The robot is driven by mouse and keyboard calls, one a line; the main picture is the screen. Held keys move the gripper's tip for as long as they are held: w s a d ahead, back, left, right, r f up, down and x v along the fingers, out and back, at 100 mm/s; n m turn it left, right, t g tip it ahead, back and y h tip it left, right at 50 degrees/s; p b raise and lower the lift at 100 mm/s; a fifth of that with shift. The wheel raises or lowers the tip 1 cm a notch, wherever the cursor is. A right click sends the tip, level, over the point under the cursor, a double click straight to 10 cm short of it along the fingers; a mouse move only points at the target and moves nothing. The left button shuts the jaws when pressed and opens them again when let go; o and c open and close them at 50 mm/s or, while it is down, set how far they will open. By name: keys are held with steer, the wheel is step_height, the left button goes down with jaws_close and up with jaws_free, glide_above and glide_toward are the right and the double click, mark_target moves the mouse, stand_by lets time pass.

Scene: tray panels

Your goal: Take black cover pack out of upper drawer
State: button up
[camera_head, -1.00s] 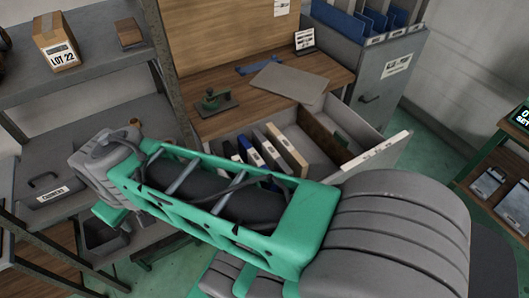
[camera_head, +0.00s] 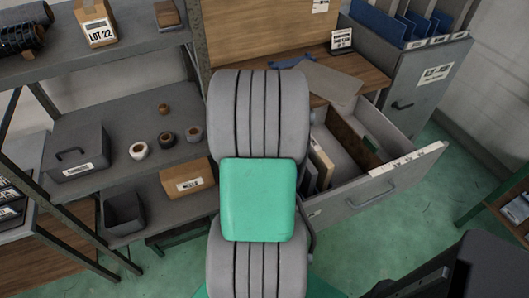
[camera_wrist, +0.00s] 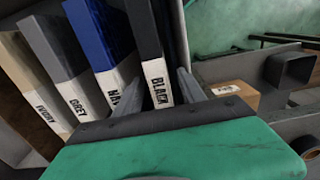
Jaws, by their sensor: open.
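The black cover pack (camera_wrist: 148,35) stands in the open drawer in the wrist view, its white end label reading BLACK toward the camera. It is the last pack on the right of a row, beside the drawer wall. My gripper (camera_wrist: 160,85) is open, with one finger on each side of the black pack's labelled end. I cannot tell whether the fingers touch it. The drawer (camera_head: 375,188) is pulled out in the head view. My arm hides my gripper and the black pack there.
Left of the black pack stand the navy pack (camera_wrist: 92,35), grey pack (camera_wrist: 50,50) and ivory pack (camera_wrist: 22,80), close together. In the head view, a worktop with a grey sheet (camera_head: 330,82) lies behind the drawer. Shelves with a Lot 22 box (camera_head: 95,22) stand left.

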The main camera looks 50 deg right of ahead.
step_height(320, 180, down, 2)
jaws_close()
stand_by(0.6)
steer(key=shift+s+a+r+p, duration=0.1)
steer(key=shift+s+a+p, duration=0.3)
steer(key=shift+s, duration=0.4)
steer(key=shift+s+a+p, duration=0.25)
steer(key=shift+s+a, duration=0.3)
steer(key=shift+s, duration=0.2)
steer(key=shift+s+a+r+p, duration=0.1)
steer(key=shift+s+a+p, duration=0.3)
steer(key=shift+s, duration=0.4)
